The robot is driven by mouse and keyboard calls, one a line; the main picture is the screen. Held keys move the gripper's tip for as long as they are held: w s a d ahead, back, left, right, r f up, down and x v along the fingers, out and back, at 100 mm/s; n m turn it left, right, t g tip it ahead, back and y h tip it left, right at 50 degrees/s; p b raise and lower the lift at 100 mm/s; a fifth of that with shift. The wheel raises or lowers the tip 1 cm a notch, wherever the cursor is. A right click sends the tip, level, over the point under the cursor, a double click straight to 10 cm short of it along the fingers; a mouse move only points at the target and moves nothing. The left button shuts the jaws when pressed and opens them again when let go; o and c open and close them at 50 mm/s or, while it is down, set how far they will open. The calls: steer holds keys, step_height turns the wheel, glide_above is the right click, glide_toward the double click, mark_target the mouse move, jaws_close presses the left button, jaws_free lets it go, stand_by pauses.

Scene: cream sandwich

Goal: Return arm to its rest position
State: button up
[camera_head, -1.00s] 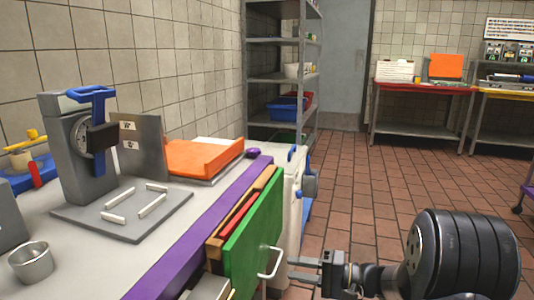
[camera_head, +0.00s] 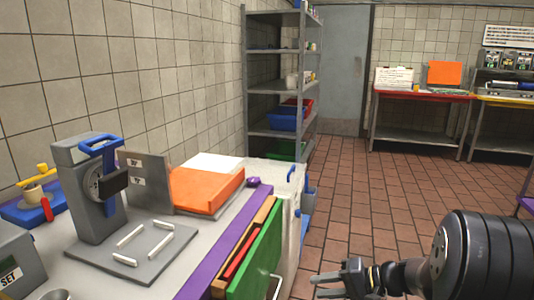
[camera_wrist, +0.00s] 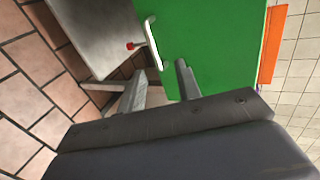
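My gripper (camera_head: 340,279) is at the lower right of the head view, beside the counter and over the tiled floor. In the wrist view its two fingers (camera_wrist: 160,92) stand apart with nothing between them. The green board (camera_head: 258,258) with a white handle hangs at the counter's end, to the left of my gripper. The wrist view shows the green board (camera_wrist: 212,45) and its handle (camera_wrist: 153,43) beyond the fingers, apart from them. My black arm runs to the right edge of the head view.
The counter (camera_head: 185,278) at left holds a grey slicer-like device (camera_head: 82,185) and an orange tray (camera_head: 205,190). A metal shelf (camera_head: 275,88) stands behind it. A red-topped table (camera_head: 423,95) is at the back right. The floor (camera_head: 370,200) between is clear.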

step_height(320, 180, up, 17)
steer(key=d+g+h+p, duration=0.2)
steer(key=h+p, duration=0.7)
steer(key=p, duration=1.5)
steer(key=shift+s+d+g+p, duration=0.25)
steer(key=shift+s+g+p, duration=0.15)
steer(key=shift+g, duration=0.1)
